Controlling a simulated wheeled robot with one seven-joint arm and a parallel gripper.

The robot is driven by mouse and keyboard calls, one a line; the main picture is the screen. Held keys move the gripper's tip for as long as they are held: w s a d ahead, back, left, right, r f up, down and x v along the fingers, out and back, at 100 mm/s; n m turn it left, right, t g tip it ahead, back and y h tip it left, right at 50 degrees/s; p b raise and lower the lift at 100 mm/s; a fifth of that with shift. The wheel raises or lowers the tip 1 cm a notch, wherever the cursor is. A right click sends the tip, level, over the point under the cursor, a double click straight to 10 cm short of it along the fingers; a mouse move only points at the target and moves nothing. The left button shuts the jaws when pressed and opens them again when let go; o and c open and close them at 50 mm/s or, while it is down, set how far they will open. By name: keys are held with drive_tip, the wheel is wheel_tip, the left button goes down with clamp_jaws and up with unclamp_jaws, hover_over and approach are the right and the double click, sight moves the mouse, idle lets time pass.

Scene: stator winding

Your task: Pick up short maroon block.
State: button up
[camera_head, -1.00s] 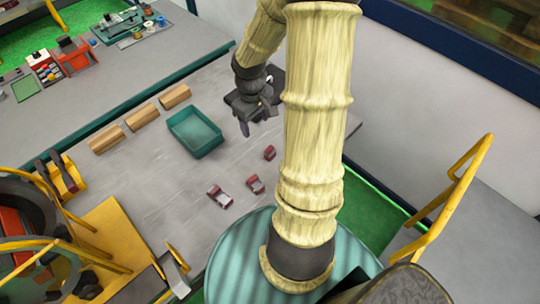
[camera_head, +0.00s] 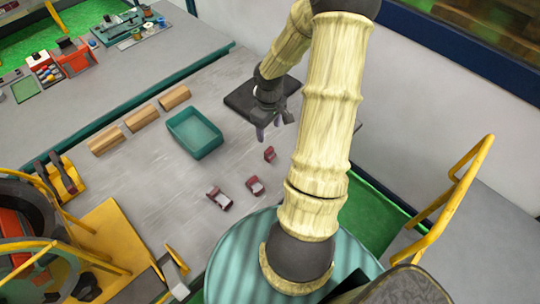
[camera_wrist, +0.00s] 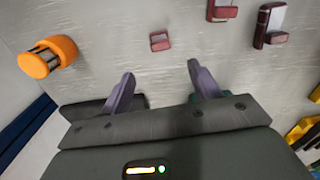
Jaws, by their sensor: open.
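The short maroon block (camera_head: 269,154) is the smallest of three maroon pieces on the grey table. It lies apart from the other two, nearest my gripper (camera_head: 269,130). In the wrist view the short block (camera_wrist: 160,41) lies on the table beyond my gripper (camera_wrist: 160,76), roughly centred between the two purple fingers. The fingers are spread open with nothing between them, and my gripper is above the table, not touching the block.
Two larger maroon pieces, one at left (camera_head: 219,198) and one in the middle (camera_head: 255,186), lie near the short block. A teal bin (camera_head: 194,134) and several tan half-cylinders (camera_head: 142,118) stand to the left. A dark plate (camera_head: 243,98) lies behind my gripper. The wrist view shows an orange-capped cylinder (camera_wrist: 55,55).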

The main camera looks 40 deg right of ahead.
sight(269, 149)
wheel_tip(269, 149, down, 7)
drive_tip(key=shift+f, duration=0.15)
drive_tip(key=shift+f, duration=0.1)
wheel_tip(269, 149, down, 5)
drive_tip(key=shift+f, duration=0.1)
idle(0.5)
drive_tip(key=shift+c, duration=0.4)
clamp_jaws()
drive_tip(key=shift+r, duration=0.2)
wheel_tip(269, 149, up, 10)
drive_tip(key=shift+f+p, duration=0.1)
drive_tip(key=shift+p, duration=0.25)
